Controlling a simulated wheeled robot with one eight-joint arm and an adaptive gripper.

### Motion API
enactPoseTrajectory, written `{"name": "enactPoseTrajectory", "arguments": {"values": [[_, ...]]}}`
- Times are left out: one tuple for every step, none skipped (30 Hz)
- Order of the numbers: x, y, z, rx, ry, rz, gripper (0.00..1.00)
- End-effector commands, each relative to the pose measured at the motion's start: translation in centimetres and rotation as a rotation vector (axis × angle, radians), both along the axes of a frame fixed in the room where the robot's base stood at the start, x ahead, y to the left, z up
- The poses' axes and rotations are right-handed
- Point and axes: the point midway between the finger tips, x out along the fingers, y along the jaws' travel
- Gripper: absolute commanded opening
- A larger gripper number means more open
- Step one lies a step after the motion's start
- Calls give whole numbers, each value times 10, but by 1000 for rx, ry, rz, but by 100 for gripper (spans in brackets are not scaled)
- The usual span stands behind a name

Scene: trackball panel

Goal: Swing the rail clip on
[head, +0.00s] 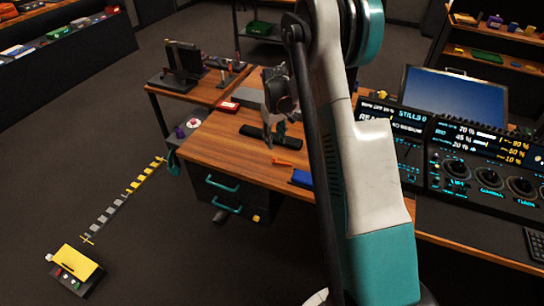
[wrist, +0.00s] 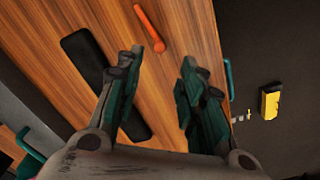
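My gripper (wrist: 163,62) is open and empty, its two dark green fingers well apart in the wrist view. In the head view my gripper (head: 275,143) hangs above the wooden desk (head: 225,155). A long black bar (wrist: 90,62) lies on the desk, partly behind the left finger; it also shows in the head view (head: 256,132). A small orange piece (wrist: 150,27) lies just beyond the fingertips, and in the head view (head: 290,163) it is in front of the bar. I cannot tell which thing is the rail clip, or make out a rail.
A console with knobs (head: 488,175) stands on the right. A yellow-topped box (head: 75,265) sits on the floor at left.

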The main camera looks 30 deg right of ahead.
Motion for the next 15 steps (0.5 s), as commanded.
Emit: {"name": "enactPoseTrajectory", "arguments": {"values": [[0,0,-14,0,0,0,36],[0,0,-20,0,0,1,36],[0,0,-28,0,0,1,36],[0,0,-34,0,0,1,36],[0,0,-40,0,0,1,36],[0,0,-47,0,0,1,36],[0,0,-52,0,0,1,36],[0,0,-57,0,0,1,36],[0,0,-64,0,0,1,36],[0,0,-68,0,0,1,36],[0,0,-72,0,0,1,36],[0,0,-76,0,0,1,36],[0,0,-79,0,0,1,36],[0,0,-82,0,0,1,36],[0,0,-85,0,0,2,36]]}}
